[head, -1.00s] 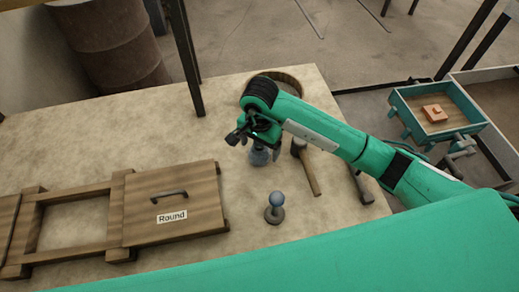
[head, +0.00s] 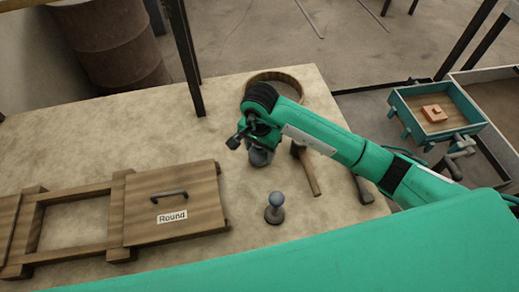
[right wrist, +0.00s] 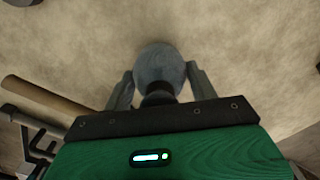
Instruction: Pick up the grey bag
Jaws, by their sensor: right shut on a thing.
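The grey bag (head: 261,157) is a rounded, blue-grey bundle at the right end of the sandy-coloured table, below my right gripper (head: 257,147). In the right wrist view the bag (right wrist: 160,66) shows as a grey bulb with a dark neck, between the two fingers of my right gripper (right wrist: 160,84). The gripper is shut on it. In the head view the arm partly covers the bag's top. I cannot tell whether its underside touches the table. My left gripper is not in view.
A hammer (head: 308,172) lies right of the bag. A round wooden ring (head: 306,86) lies behind my arm. A wooden lid marked Round (head: 172,200) and a frame are at left. A teal tray (head: 400,108) stands right.

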